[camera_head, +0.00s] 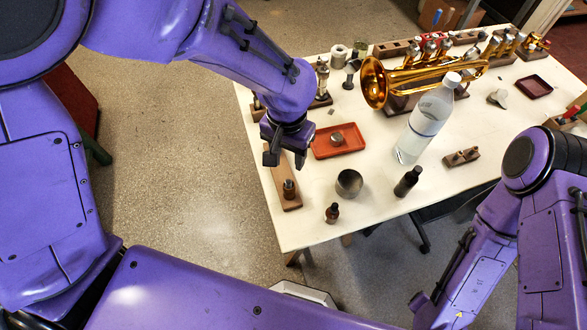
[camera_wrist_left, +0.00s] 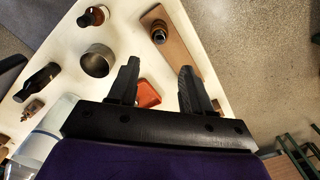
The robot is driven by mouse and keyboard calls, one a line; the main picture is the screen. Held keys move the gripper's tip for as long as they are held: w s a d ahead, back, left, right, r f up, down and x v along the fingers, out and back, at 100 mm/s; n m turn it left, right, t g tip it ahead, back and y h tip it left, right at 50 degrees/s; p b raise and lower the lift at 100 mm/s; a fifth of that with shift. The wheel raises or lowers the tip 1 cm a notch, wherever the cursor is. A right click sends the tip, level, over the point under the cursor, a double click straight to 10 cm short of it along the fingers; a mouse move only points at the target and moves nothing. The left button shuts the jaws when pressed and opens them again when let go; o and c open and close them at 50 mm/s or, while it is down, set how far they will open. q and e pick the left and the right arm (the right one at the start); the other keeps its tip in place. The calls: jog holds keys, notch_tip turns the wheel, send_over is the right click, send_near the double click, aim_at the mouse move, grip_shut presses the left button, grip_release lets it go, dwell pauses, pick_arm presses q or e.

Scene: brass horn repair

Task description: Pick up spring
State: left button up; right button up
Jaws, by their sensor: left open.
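I cannot single out a spring for certain. A small metal part (camera_head: 337,138) lies in the orange-red tray (camera_head: 358,150) near the table's left side; it is too small to tell if it is the spring. My left gripper (camera_head: 285,158) is open and empty, above the table's left edge, left of the tray and over a wooden board (camera_head: 280,177). In the left wrist view my left gripper's fingers (camera_wrist_left: 160,72) stand apart, with part of the tray (camera_wrist_left: 149,97) showing between them. My right arm shows at the right, its gripper out of view.
A brass trumpet (camera_head: 425,75) lies at the back, with a clear bottle (camera_head: 425,122) before it. The table's front left corner is bare.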

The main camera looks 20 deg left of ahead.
aim_at(288, 182)
pick_arm(q)
jog(key=f, duration=0.9)
jog(key=shift+s+f, duration=0.3)
jog(key=shift+f, duration=0.05)
grip_shut()
